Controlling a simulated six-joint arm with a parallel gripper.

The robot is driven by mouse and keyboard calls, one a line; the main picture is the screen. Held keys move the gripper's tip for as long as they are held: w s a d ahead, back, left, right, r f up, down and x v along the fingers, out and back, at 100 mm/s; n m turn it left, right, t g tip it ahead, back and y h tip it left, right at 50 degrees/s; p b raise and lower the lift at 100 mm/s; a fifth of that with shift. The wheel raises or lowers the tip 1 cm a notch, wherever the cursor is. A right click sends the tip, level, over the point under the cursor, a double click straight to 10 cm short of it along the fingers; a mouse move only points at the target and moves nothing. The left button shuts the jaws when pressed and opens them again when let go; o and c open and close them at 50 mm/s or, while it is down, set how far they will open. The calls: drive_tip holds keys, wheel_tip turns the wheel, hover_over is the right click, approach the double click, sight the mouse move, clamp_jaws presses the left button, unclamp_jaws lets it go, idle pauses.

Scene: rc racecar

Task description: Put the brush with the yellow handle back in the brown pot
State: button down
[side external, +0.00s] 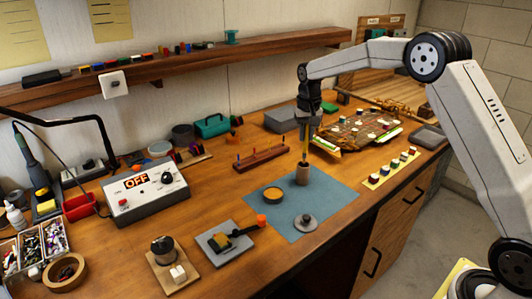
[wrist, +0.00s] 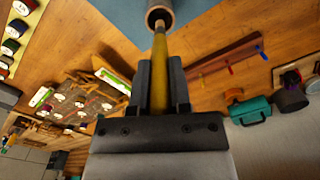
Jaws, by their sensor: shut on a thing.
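My gripper (side external: 307,138) is shut on the brush with the yellow handle (side external: 304,158) and points down above the blue mat. The brush stands about upright below the fingers. The brown pot (side external: 302,176) is directly under it, upright on the mat. In the wrist view, the yellow handle (wrist: 159,65) runs from between the fingers (wrist: 159,85) to the mouth of the pot (wrist: 160,14). The brush's lower end is at or inside the pot's mouth; I cannot tell how deep it reaches.
A wooden rack (side external: 262,158) with coloured tools stands behind. A circuit-like board (side external: 355,130) lies behind right, and small jars (side external: 392,168) stand right.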

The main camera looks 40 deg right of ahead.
sight(305, 152)
drive_tip(key=shift+f, duration=3.3)
drive_tip(key=shift+c, duration=0.4)
unclamp_jaws()
drive_tip(key=shift+r, duration=0.15)
drive_tip(key=shift+r, duration=4.4)
